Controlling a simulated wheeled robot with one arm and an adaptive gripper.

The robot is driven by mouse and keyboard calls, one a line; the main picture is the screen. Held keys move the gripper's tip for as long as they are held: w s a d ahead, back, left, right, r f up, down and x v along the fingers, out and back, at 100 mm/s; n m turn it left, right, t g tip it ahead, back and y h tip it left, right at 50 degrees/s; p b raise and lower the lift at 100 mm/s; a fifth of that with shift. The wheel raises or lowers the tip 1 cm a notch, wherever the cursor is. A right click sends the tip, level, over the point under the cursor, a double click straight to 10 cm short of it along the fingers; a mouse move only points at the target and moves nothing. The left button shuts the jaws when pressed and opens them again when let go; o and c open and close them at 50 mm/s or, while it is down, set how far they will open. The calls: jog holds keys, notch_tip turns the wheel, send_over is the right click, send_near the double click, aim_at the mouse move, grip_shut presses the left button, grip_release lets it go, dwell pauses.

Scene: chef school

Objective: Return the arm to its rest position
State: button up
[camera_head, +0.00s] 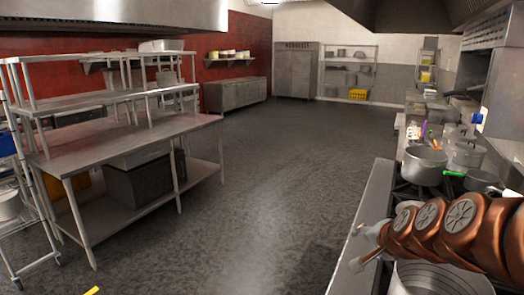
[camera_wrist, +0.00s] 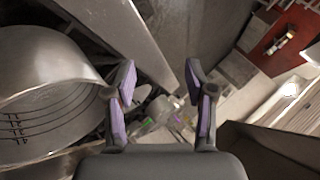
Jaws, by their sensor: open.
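My arm, with copper-coloured links, reaches in from the right edge of the head view, over the stove side. My gripper (camera_head: 357,246) is at its left end, small in this view, beside and above the rim of a large metal pot (camera_head: 440,281). In the wrist view my gripper (camera_wrist: 159,85) shows two fingers with purple pads spread apart. Nothing is held between them. A large pot with measuring marks inside (camera_wrist: 40,95) lies close to the left finger in that view; whether they touch I cannot tell.
A steel pot (camera_head: 424,166) and smaller pans stand on the stove on the right. The counter front edge (camera_head: 366,225) runs below my gripper. A steel shelved table (camera_head: 120,141) stands on the left. The dark floor (camera_head: 260,175) between them is clear.

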jog(key=s+a+f+n+g+y, duration=0.1)
jog(key=s+a+f+n+g, duration=0.25)
jog(key=s+a, duration=0.4)
jog(key=s+f+n+g, duration=0.2)
jog(key=s+n+g, duration=0.1)
jog(key=s, duration=0.9)
jog(key=s+a+f+n+g+h, duration=0.1)
jog(key=s+n+g, duration=0.3)
jog(key=s, duration=0.9)
jog(key=shift+a+f+n+h, duration=0.3)
jog(key=shift+f+n, duration=0.15)
jog(key=shift+f, duration=0.25)
jog(key=shift+g, duration=0.25)
jog(key=shift+c, duration=1)
jog(key=shift+d, duration=0.15)
jog(key=shift+c, duration=0.3)
